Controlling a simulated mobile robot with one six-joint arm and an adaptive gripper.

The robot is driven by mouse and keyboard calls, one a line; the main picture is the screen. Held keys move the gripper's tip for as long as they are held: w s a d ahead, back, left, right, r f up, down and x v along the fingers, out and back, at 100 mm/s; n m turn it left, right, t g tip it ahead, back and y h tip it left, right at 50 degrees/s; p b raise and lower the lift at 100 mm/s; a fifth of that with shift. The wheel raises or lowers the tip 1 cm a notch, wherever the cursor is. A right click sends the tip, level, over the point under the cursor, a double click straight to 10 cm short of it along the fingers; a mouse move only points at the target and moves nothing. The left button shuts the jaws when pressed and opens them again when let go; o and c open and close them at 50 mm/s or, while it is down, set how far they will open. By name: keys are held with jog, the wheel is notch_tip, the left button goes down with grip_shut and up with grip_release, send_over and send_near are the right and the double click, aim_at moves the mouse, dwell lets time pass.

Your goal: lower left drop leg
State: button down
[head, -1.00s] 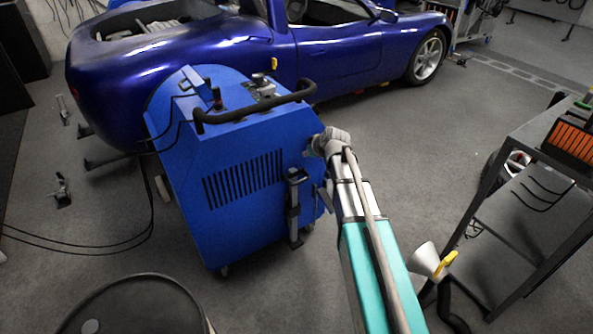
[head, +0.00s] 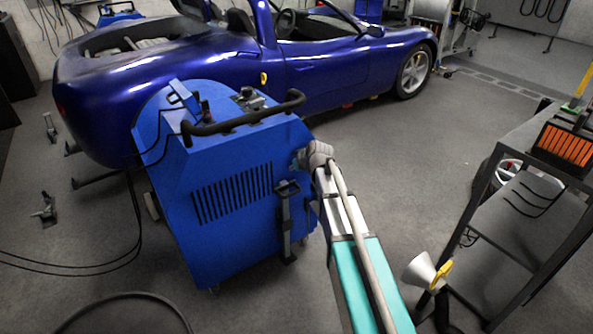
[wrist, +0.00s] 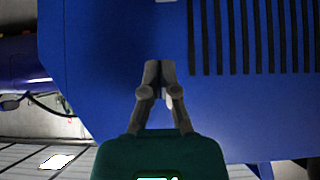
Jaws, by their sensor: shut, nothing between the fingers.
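The blue dynamometer unit (head: 225,235) stands behind the blue car, with a slotted vent on its near face. A dark upright drop leg with a bracket (head: 286,222) is on that face near its right corner. A second dark upright part shows beyond the corner; I cannot tell which of them is the left leg. My gripper (head: 300,160) is at the unit's upper right side, above the legs. In the wrist view my gripper (wrist: 160,78) is shut and empty in front of the blue panel (wrist: 110,60). A small pale piece shows beside the fingers. No leg is clearly seen there.
The blue car (head: 330,65) is close behind the unit. A dark shelf cart (head: 515,215) stands at the right, with a pale funnel (head: 422,270) near it. Black cables (head: 90,265) lie on the left floor.

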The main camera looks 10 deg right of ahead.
jog(key=b, duration=0.4)
send_over(285, 180)
jog(key=s, duration=0.2)
jog(key=f, duration=0.5)
jog(key=shift+w+d, duration=0.1)
jog(key=shift+d, duration=0.3)
jog(key=shift+f+b, duration=0.65)
jog(key=shift+b, duration=0.15)
jog(key=shift+f+b, duration=1.05)
jog(key=shift+f, duration=0.1)
notch_tip(285, 180, down, 9)
jog(key=b, duration=0.9)
jog(key=shift+r, duration=0.3)
